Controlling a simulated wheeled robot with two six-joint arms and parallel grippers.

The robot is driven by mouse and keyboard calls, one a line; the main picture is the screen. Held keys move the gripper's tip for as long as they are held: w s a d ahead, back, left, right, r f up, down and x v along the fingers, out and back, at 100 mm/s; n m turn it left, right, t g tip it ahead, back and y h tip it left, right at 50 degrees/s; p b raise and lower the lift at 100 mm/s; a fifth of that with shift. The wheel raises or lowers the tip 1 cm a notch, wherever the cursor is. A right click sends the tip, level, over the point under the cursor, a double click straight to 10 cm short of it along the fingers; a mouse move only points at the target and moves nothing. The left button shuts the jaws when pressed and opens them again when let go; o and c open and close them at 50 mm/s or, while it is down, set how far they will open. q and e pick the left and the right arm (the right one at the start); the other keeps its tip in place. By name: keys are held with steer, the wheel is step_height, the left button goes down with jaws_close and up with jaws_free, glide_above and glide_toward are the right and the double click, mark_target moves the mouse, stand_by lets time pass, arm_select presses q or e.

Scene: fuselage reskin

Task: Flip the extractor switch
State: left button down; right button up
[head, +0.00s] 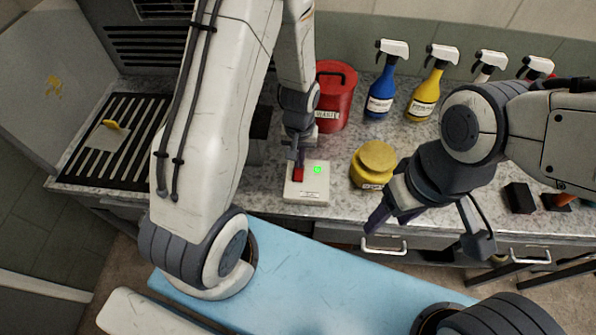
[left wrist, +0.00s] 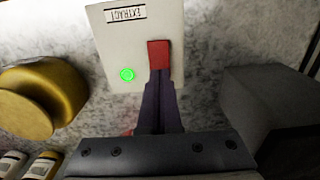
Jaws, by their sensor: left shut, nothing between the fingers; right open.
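The extractor switch box (head: 308,188) is a pale box on the speckled counter, with a red switch (head: 298,174) and a lit green light (head: 318,170). In the left wrist view the box (left wrist: 120,50) carries an upside-down "EXTRACT" label (left wrist: 125,14), and its green light (left wrist: 127,74) glows. My left gripper (head: 299,160) is shut and empty, pointing down at the switch. In the left wrist view its fingertips (left wrist: 158,72) are at the edge of the red switch (left wrist: 158,53); they look to be touching it. My right gripper (head: 425,225) is open and empty, in front of the counter's edge.
A yellow jar (head: 374,164) stands just right of the box, and a red waste bin (head: 335,97) behind it. Several spray bottles (head: 424,84) line the back. A slotted grille (head: 112,140) with a yellow-handled tool is at left. A blue surface (head: 330,275) lies in front.

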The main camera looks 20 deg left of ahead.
arm_select(q)
steer(key=shift+f+b, duration=0.4)
steer(key=shift+f, duration=0.15)
step_height(320, 180, up, 7)
steer(key=p, duration=0.6)
steer(key=shift+r, duration=0.1)
stand_by(0.3)
stand_by(0.4)
steer(key=shift+d, duration=0.15)
steer(key=s+d+r+m+b, duration=0.4)
steer(key=s+d+r+b, duration=0.1)
steer(key=d, duration=0.3)
steer(key=s+d+r+m+b, duration=0.2)
steer(key=s+m, duration=0.1)
steer(key=s, duration=0.3)
steer(key=s+d+r+m+h+b, duration=0.1)
steer(key=s+d+r+m+b, duration=0.1)
steer(key=s, duration=0.5)
steer(key=shift+r+m+b, duration=0.3)
steer(key=shift+m+b, duration=0.2)
steer(key=shift+m, duration=0.2)
